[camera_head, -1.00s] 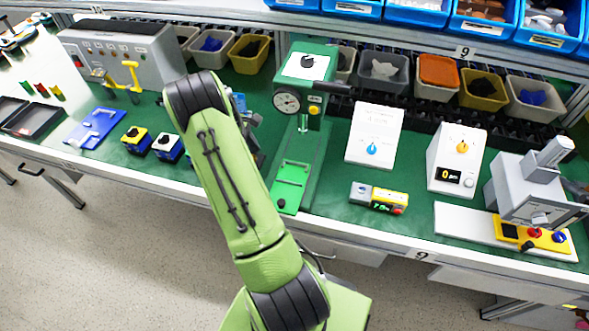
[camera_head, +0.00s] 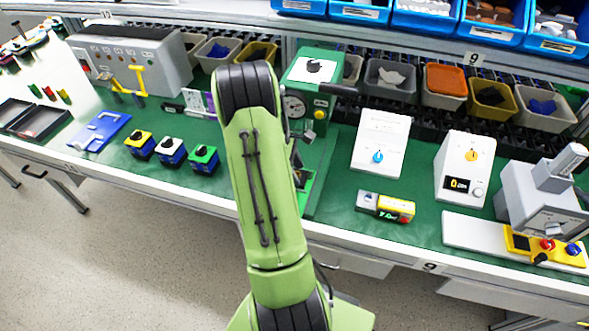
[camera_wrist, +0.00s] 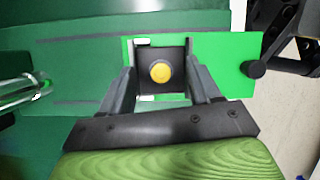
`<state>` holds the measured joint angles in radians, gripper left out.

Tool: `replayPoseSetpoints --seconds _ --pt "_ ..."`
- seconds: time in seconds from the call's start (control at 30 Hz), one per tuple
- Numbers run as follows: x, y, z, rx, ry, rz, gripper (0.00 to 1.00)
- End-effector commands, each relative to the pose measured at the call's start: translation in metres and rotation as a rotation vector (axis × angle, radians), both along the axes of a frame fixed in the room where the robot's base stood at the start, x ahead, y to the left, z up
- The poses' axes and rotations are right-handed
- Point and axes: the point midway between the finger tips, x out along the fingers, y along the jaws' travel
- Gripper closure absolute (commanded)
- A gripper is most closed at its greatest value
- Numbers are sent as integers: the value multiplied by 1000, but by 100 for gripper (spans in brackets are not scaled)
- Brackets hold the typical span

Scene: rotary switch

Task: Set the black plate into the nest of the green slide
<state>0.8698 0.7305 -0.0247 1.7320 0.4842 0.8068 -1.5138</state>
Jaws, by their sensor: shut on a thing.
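The black plate (camera_wrist: 147,78), with a round yellow piece on it, is between the fingers of my gripper (camera_wrist: 161,80) in the wrist view. My gripper is shut on it. The plate is over the bright green slide (camera_wrist: 225,75), and pale edges show beyond its far and near sides. I cannot tell whether it rests in the nest or is just above it; the nest is largely hidden under the plate. In the head view my arm covers my gripper and the plate, and only a bit of the slide shows beside the arm.
The green press (camera_head: 325,92) with a dial stands behind my arm. A black knob (camera_wrist: 253,69) is at the slide's right end in the wrist view, and a clear cylinder (camera_wrist: 18,91) is at left. Three small switch boxes (camera_head: 171,151) stand left of my arm.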

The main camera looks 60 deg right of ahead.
Motion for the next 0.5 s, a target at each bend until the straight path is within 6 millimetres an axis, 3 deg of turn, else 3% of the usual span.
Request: replayPoseSetpoints --seconds 0.07,0.1,0.23,0.5 --pt "0 0 -3 1 0 1 80" --pt "0 0 -3 0 0 1 35" --pt "0 0 -3 0 0 1 15" --pt "0 0 -3 0 0 1 12"
